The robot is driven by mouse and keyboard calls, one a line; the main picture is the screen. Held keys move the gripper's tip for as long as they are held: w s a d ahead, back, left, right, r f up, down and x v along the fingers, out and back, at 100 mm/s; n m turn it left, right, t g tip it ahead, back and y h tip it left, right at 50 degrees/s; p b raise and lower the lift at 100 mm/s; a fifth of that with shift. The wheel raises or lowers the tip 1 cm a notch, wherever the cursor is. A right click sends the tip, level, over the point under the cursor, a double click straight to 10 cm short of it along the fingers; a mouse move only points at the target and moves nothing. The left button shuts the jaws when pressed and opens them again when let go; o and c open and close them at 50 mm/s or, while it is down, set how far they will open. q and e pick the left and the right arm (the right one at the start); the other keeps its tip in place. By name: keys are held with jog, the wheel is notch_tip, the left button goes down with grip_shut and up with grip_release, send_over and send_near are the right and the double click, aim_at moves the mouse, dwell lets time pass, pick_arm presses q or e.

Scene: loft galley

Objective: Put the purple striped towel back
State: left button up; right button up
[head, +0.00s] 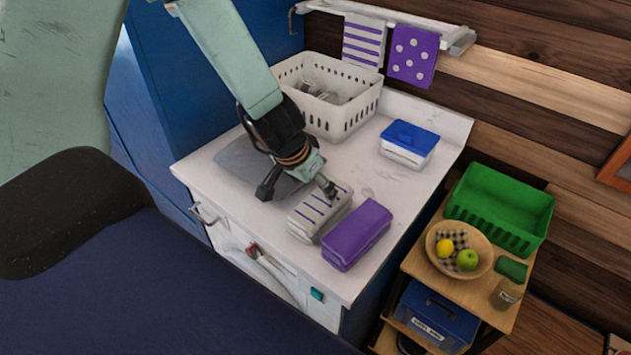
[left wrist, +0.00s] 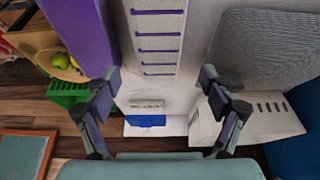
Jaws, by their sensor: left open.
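A folded white towel with purple stripes (head: 318,214) lies on the white counter. A plain purple folded towel (head: 357,236) lies beside it on the right. My left gripper (head: 298,188) is open over the counter at the striped towel's back end; one finger shows near the towel, the other to its left. In the left wrist view, the open fingers (left wrist: 161,78) stand on either side of the striped towel (left wrist: 157,42), with nothing held. The purple towel (left wrist: 82,32) is close to the left finger. Contact cannot be told. My right gripper is out of view.
A wall rail (head: 462,40) holds a hanging striped towel (head: 364,41) and a purple dotted towel (head: 412,55). A white basket (head: 352,118) and a blue-lidded box (head: 408,143) stand behind. A grey mat (head: 232,160) lies left. A cart with a green crate (head: 500,205) stands right.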

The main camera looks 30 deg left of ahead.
pick_arm(q)
jog(key=shift+p+v, duration=0.6)
jog(key=shift+v, duration=0.6)
jog(key=shift+s+r+p, duration=0.35)
jog(key=shift+r, duration=0.25)
jog(key=shift+w+f, duration=0.1)
jog(key=shift+w, duration=0.05)
jog(key=shift+d, duration=0.1)
